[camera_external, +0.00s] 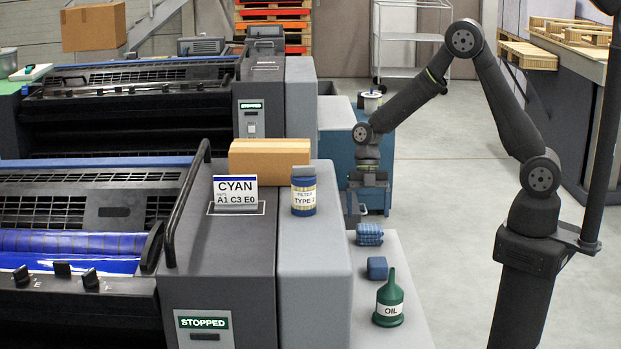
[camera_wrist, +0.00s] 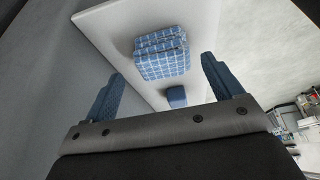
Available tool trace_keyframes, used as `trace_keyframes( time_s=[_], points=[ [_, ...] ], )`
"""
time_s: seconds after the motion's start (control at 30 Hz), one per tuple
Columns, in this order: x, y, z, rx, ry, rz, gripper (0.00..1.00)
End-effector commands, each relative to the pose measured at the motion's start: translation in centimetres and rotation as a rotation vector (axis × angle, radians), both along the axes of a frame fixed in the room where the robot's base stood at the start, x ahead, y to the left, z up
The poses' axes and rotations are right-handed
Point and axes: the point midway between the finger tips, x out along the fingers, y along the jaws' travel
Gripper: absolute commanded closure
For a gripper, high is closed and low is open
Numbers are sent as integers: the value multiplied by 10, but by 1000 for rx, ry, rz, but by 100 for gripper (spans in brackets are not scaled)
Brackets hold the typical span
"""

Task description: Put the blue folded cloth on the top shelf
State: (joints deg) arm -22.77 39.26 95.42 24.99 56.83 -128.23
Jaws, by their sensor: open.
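The blue folded cloth (camera_external: 369,234), with a pale check pattern, lies on a light grey side shelf (camera_external: 405,310) beside the press. It also shows in the wrist view (camera_wrist: 162,52), lying ahead of and between my fingers. My gripper (camera_external: 368,211) is open and empty, pointing down above and slightly behind the cloth, apart from it. Its two blue fingers (camera_wrist: 162,70) show in the wrist view. Which surface is the top shelf is unclear; a pale wheeled rack (camera_external: 403,72) stands in the background.
A small plain blue block (camera_external: 377,268) and a green oil can (camera_external: 389,302) stand nearer on the side shelf. A blue filter jar (camera_external: 303,197), a CYAN card (camera_external: 236,191) and an orange-brown box (camera_external: 269,160) stand on the grey unit. The floor at right is free.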

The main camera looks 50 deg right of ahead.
Motion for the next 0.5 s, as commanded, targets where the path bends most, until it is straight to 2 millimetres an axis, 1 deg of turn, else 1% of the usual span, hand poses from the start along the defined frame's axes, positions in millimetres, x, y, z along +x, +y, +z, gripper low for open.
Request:
trace_keyframes(
  time_s=[0.03, 0.2, 0.33, 0.5],
  points=[
    [4, -3, 12, 2, -5, -2, 15],
    [12, -12, 41, 0, -2, -2, 15],
    [16, -16, 55, 1, -1, 0, 15],
    [18, -18, 61, 0, 2, -1, 15]
  ],
)
